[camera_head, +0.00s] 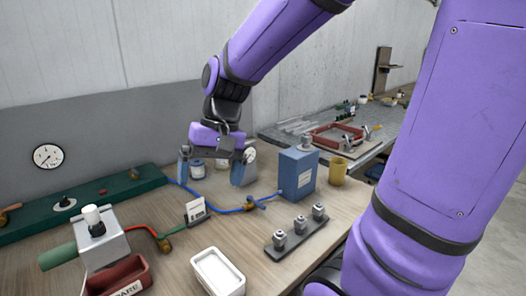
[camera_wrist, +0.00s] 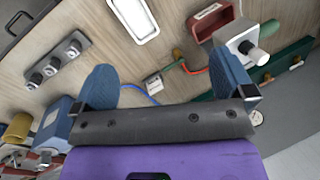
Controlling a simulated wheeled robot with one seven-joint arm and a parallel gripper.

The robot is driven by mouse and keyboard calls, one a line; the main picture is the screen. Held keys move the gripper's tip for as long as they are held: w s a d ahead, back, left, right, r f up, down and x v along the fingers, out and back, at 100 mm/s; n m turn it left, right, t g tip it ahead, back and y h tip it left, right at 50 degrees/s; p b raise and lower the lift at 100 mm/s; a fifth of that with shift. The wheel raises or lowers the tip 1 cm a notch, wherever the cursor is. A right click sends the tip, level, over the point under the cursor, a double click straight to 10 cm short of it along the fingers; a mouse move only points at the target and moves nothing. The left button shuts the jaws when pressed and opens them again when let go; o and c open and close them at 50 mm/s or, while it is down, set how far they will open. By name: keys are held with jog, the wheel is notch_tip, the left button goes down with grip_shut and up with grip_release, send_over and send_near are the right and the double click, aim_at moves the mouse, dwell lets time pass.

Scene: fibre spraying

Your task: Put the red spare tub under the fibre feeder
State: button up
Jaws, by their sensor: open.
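The red tub (camera_head: 120,278) with a white label, of which "ARE" can be read, stands at the lower left of the head view, cut by the frame edge. It also shows at the top of the wrist view (camera_wrist: 212,20). A grey box machine (camera_head: 101,240) with a green cylinder and a white-capped knob stands right behind the tub; I cannot tell whether it is the fibre feeder. My gripper (camera_head: 211,174) is open and empty above the back of the bench, behind and right of the tub. Its blue fingers spread wide in the wrist view (camera_wrist: 164,78).
A white tray (camera_head: 218,272) lies right of the tub. A small sign card (camera_head: 196,211), hoses, a blue box (camera_head: 297,174), a yellow cup (camera_head: 338,171) and a rack of several metal fittings (camera_head: 298,234) stand around. Bare wood shows between the tray and rack.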

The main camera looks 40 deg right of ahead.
jog(key=s+d+r+n+t+h, duration=0.1)
jog(key=s+d+r+t, duration=0.1)
jog(key=s, duration=0.3)
jog(key=s+d+r+n+t+h, duration=0.2)
jog(key=s+r+t, duration=0.1)
jog(key=s+r, duration=0.1)
jog(key=shift+s+d+r, duration=0.25)
jog(key=shift+s+r, duration=0.05)
jog(key=shift+s, duration=0.15)
dwell(0.9)
